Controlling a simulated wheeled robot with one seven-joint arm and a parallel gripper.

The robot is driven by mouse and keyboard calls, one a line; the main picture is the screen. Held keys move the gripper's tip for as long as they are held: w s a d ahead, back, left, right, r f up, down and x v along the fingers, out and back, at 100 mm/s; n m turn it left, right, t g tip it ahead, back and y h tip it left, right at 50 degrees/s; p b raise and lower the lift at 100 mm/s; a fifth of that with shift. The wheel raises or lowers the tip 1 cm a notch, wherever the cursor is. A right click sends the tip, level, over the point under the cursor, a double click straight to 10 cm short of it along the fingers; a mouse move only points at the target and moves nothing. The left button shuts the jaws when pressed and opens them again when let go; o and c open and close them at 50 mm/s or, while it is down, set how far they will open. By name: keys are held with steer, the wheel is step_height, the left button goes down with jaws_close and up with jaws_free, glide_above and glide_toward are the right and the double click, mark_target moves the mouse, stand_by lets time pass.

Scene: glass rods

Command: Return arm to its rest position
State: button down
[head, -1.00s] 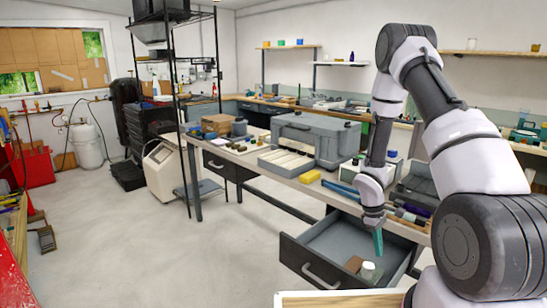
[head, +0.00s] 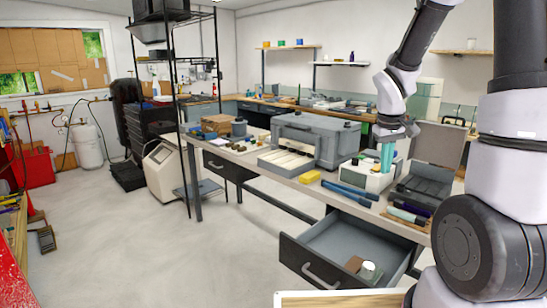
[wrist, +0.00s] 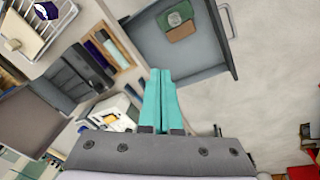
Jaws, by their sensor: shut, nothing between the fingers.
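My gripper (head: 386,158) has teal fingers that are closed together with nothing between them. In the head view it hangs above the workbench, in front of a white device (head: 372,178). In the wrist view the shut fingers (wrist: 158,98) point toward the open drawer (wrist: 165,60). My arm rises at the right side of the head view and bends over toward the bench. It touches nothing that I can see.
A grey case (head: 315,138), a yellow block (head: 309,177) and blue tools (head: 350,191) lie on the bench.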

steer(key=s+a+r+m+t+y, duration=0.1)
steer(key=s+a+r+m+t, duration=0.1)
steer(key=s+r, duration=0.6)
steer(key=s+a+r+m+t+y, duration=0.2)
steer(key=s+a+r+m+t, duration=0.1)
steer(key=s+r, duration=0.5)
step_height(320, 180, up, 4)
steer(key=shift+s+a+f+m+y, duration=0.1)
steer(key=shift+s+a+m+y, duration=0.35)
steer(key=shift+a, duration=0.6)
steer(key=shift+w+h, duration=0.15)
steer(key=shift+h, duration=0.1)
